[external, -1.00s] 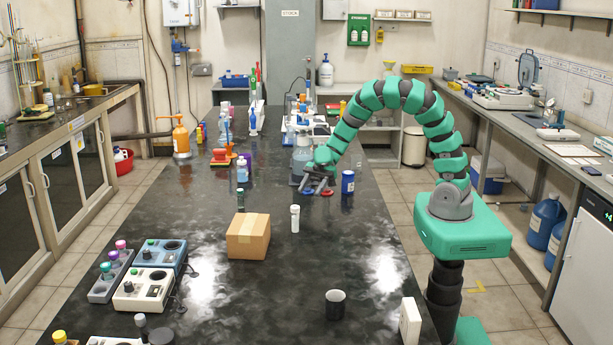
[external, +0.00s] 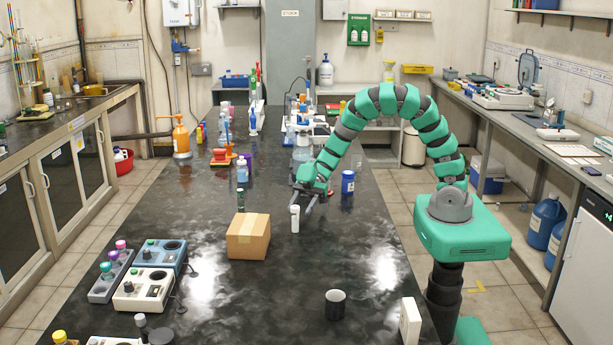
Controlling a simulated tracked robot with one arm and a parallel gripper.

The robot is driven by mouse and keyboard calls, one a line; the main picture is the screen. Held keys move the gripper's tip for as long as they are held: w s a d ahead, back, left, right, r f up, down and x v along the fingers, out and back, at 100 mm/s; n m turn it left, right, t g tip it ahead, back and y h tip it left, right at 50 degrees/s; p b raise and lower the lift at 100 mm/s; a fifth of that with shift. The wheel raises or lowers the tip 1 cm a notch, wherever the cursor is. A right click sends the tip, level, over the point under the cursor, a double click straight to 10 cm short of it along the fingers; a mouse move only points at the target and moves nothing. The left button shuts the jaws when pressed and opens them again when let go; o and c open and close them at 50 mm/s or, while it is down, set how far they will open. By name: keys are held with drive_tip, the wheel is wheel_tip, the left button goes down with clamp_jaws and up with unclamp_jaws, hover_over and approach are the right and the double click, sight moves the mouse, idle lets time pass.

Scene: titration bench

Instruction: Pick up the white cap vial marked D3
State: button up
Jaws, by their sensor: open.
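A white vial with a white cap (external: 295,219) stands upright on the dark bench, right of a cardboard box. Any D3 marking is too small to read. My gripper (external: 299,208) is open, with its fingers at the upper part of the vial in this view. I cannot tell whether the fingers are around the vial or just behind it, or whether they touch it.
The cardboard box (external: 248,236) stands close to the left of the vial. A blue container (external: 347,182) is behind to the right. A dark mug (external: 335,304) and a white box (external: 410,321) are nearer the front. The bench between the vial and mug is clear.

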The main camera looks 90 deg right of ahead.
sight(295, 232)
drive_tip(key=x, duration=0.5)
drive_tip(key=shift+r+b, duration=0.2)
drive_tip(key=shift+b, duration=0.1)
drive_tip(key=c, duration=1)
